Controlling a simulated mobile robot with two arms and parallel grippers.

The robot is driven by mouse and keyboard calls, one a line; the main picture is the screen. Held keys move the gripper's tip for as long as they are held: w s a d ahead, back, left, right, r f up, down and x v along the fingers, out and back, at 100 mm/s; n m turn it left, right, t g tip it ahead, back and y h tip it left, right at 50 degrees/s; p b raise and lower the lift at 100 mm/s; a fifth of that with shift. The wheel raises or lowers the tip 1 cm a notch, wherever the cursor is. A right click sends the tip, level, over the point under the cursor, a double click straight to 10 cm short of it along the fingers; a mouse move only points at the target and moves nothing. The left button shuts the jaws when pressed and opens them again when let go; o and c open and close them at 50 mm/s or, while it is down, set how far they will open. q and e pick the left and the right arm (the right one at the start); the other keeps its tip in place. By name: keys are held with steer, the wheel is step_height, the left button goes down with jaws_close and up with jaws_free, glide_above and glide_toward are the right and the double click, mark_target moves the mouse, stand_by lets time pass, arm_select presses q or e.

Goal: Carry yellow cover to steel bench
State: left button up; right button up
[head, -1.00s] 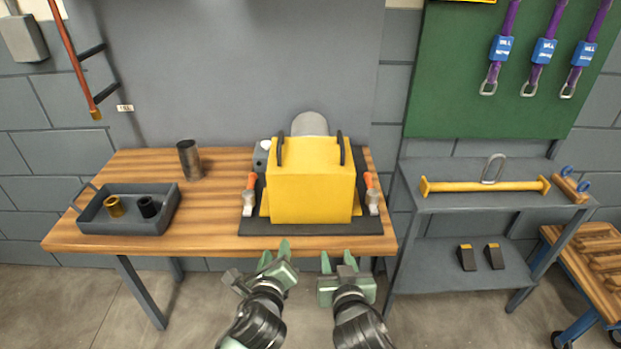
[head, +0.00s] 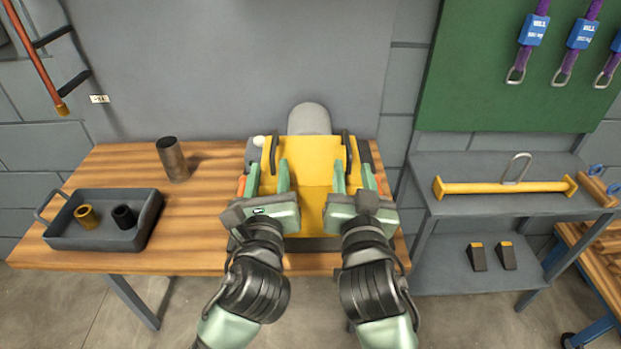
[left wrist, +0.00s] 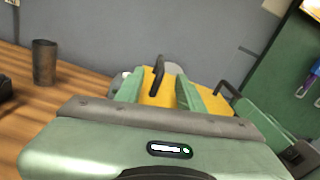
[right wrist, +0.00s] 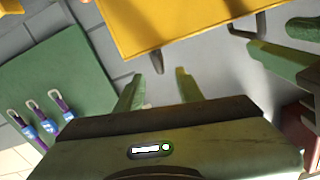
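The yellow cover (head: 315,155) is a box with two upright dark handles, sitting on the wooden table (head: 110,170). My left gripper (head: 268,172) is open, with the left handle (left wrist: 157,78) ahead between its fingertips. My right gripper (head: 353,172) is open, with the right handle (right wrist: 157,62) ahead between its fingertips. Neither gripper visibly closes on a handle. The arms hide the cover's lower front corners. The grey steel bench (head: 470,144) stands at the right.
The bench top bears a yellow bar (head: 500,187) with a shackle; its lower shelf holds two wedges (head: 490,256). On the table are a grey tray (head: 80,238) with two bushings and a dark cylinder (head: 172,160). A grey rounded part (head: 310,119) stands behind the cover.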

mark_target(272, 156)
arm_select(q)
steer(key=shift+s+r, duration=0.1)
steer(key=shift+s, duration=0.1)
arm_select(e)
steer(key=shift+s+r, duration=0.1)
steer(key=shift+s, duration=0.05)
arm_select(q)
steer(key=shift+w, duration=0.1)
